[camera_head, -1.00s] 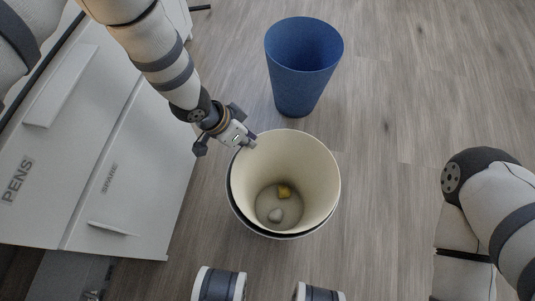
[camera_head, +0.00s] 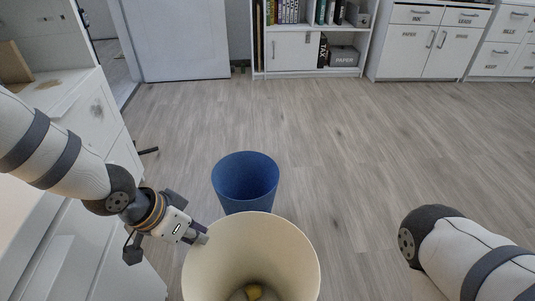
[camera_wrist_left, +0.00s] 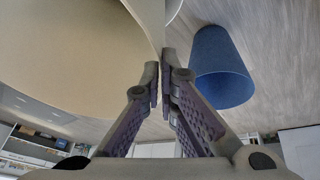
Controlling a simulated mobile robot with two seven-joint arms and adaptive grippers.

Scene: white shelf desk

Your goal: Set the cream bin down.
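The cream bin (camera_head: 288,257) is at the bottom centre of the head view, seen from above, its lower part cut off by the frame edge. A yellow item (camera_head: 253,291) lies inside it. My left gripper (camera_head: 201,237) is at its left rim. In the left wrist view, the bin's wall (camera_wrist_left: 75,60) fills the upper left, and the fingers (camera_wrist_left: 160,88) are closed together on the rim. The bin's base is hidden, so I cannot tell whether it touches the floor. My right gripper is out of view; only part of that arm shows at right.
A blue bin (camera_head: 245,180) stands on the floor just beyond the cream bin; it also shows in the left wrist view (camera_wrist_left: 220,65). A white desk unit (camera_head: 92,255) is at left. Shelves and cabinets (camera_head: 430,45) line the far wall. Floor (camera_head: 370,150) at centre right is clear.

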